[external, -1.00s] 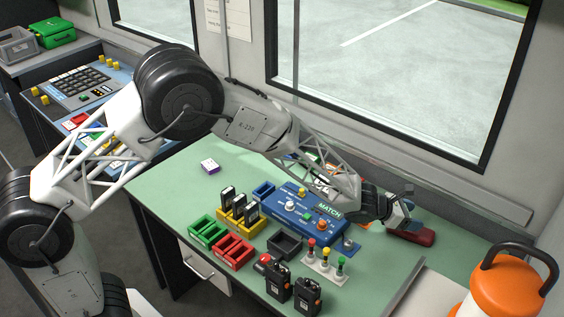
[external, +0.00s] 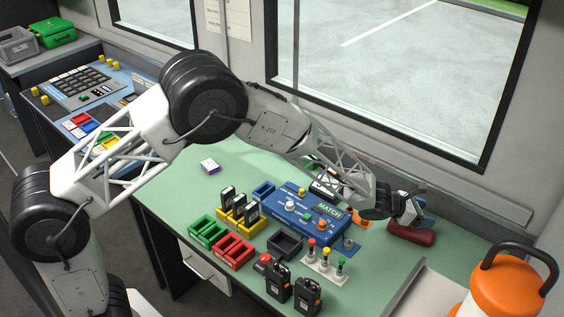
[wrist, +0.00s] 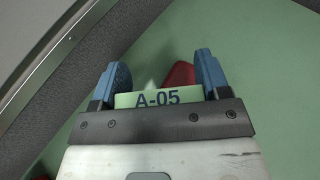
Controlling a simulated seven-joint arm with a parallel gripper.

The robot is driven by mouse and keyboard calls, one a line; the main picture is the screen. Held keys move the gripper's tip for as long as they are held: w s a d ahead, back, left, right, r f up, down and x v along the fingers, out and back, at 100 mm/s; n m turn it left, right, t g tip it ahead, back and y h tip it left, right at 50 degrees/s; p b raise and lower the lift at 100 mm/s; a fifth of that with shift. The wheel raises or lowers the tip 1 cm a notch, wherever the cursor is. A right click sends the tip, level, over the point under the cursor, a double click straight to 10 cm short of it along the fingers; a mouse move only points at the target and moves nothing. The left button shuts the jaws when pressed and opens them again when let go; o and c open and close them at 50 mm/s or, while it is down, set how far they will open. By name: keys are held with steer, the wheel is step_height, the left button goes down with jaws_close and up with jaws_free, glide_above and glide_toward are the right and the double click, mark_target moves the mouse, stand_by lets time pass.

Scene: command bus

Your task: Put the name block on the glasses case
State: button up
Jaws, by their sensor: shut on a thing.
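My gripper (external: 408,211) is at the far right of the green table in the external view, above and close to the dark red glasses case (external: 412,235). In the wrist view my gripper (wrist: 160,82) has its blue fingers on either side of the name block (wrist: 158,97), a pale block marked "A-05", and is shut on it. The red case (wrist: 179,75) shows just beyond the block, partly hidden by it and the right finger. I cannot tell whether block and case touch.
A blue console (external: 302,216) stands left of my gripper. Red and green bins (external: 233,251), a dark tray (external: 285,243), small levers (external: 325,263) and two radios (external: 293,288) stand nearer. An orange lantern (external: 503,285) is at right. The window wall is close behind.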

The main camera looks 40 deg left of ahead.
steer(key=shift+f, duration=1.45)
steer(key=shift+f, duration=0.15)
steer(key=o, duration=0.9)
steer(key=shift+v, duration=3.8)
